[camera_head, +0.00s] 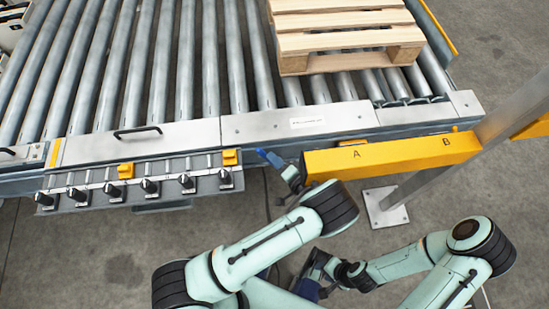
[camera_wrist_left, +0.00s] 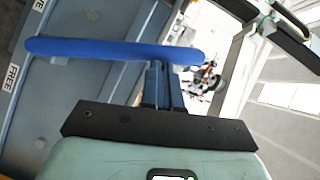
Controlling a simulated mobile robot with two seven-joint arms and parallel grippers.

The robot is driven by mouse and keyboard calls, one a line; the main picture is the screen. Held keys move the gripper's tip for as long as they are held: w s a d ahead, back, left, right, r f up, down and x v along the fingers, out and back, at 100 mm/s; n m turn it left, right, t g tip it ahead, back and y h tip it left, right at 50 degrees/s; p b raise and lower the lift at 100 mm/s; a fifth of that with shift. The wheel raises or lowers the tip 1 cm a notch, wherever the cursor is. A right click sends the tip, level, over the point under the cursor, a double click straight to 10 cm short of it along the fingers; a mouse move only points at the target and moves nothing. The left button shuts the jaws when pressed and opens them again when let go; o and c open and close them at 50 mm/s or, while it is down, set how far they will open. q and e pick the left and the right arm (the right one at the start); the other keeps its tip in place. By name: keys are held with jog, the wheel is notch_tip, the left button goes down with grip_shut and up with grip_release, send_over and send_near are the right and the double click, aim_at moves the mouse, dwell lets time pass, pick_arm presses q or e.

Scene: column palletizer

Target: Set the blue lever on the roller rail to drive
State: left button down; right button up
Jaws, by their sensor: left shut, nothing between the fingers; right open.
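The blue lever (camera_head: 268,157) sticks out at the near side of the roller rail, left of the yellow beam. In the left wrist view the lever (camera_wrist_left: 100,48) lies crosswise as a long rounded blue bar. My left gripper (camera_head: 286,170) is shut with nothing between its fingers. Its dark fingers (camera_wrist_left: 160,85) point at the right part of the lever and overlap it in view; I cannot tell whether they touch. A FREE label (camera_wrist_left: 12,78) is on the grey panel behind; no drive label is readable. My right gripper (camera_head: 316,268) is open, low and away from the rail.
The yellow beam (camera_head: 400,153) marked A and B runs right of my left gripper to a metal post (camera_head: 510,105). A row of black knobs (camera_head: 149,186) lines the rail's near side. A wooden pallet (camera_head: 345,42) rests on the rollers.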

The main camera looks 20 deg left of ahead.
pick_arm(q)
jog(key=shift+s+a+f, duration=0.15)
jog(key=shift+s+a, duration=0.2)
jog(key=shift+a, duration=0.15)
jog(key=shift+s+a+f, duration=0.15)
jog(key=shift+s+a, duration=0.15)
jog(key=shift+a, duration=0.2)
pick_arm(e)
jog(key=shift+s+a, duration=0.25)
jog(key=shift+a, duration=0.1)
pick_arm(q)
jog(key=shift+s+a, duration=0.1)
jog(key=shift+a, duration=0.05)
jog(key=v, duration=1.4)
jog(key=shift+w, duration=0.3)
jog(key=shift+f, duration=0.1)
